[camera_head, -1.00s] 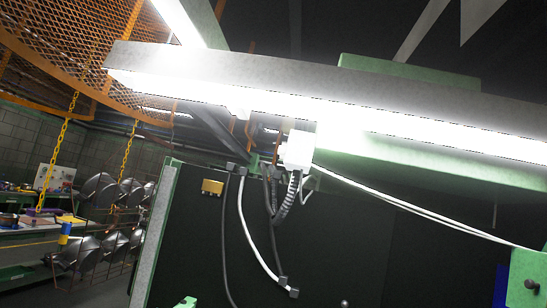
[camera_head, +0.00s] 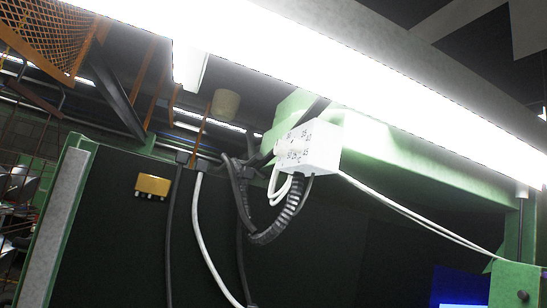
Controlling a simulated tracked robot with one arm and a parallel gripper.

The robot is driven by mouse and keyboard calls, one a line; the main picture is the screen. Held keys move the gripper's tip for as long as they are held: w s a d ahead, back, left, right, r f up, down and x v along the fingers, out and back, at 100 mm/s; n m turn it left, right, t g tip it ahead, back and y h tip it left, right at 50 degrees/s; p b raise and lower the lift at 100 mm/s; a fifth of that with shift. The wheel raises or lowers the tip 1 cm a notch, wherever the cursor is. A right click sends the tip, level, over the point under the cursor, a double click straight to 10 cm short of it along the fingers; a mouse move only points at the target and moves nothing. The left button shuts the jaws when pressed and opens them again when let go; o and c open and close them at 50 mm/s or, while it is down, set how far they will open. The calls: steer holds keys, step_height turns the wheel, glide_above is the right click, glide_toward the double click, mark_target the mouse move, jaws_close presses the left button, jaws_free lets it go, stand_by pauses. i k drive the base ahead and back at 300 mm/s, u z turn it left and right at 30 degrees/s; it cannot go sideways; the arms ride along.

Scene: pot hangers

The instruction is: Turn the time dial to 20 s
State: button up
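A small white box (camera_head: 322,146) hangs under the bright lamp beam, right of the middle of the head camera view. Its front face carries small dark markings and what look like round white knobs (camera_head: 291,143). They are too small to read, so I cannot tell which is the time dial or where it is set. White and black cables run from the box. My gripper is not in the picture, so its distance from the box does not show.
A long lit lamp beam (camera_head: 360,75) crosses above the box. A green beam (camera_head: 420,170) runs behind it. A dark panel (camera_head: 110,225) with a green frame stands below, with a yellow block (camera_head: 152,186) and hanging cables. An orange mesh (camera_head: 45,35) is at upper left.

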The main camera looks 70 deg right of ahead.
mark_target(280, 148)
steer(key=z, duration=0.5)
steer(key=i, duration=1.05)
steer(key=z, duration=1.35)
steer(key=i, duration=0.6)
steer(key=z, duration=0.3)
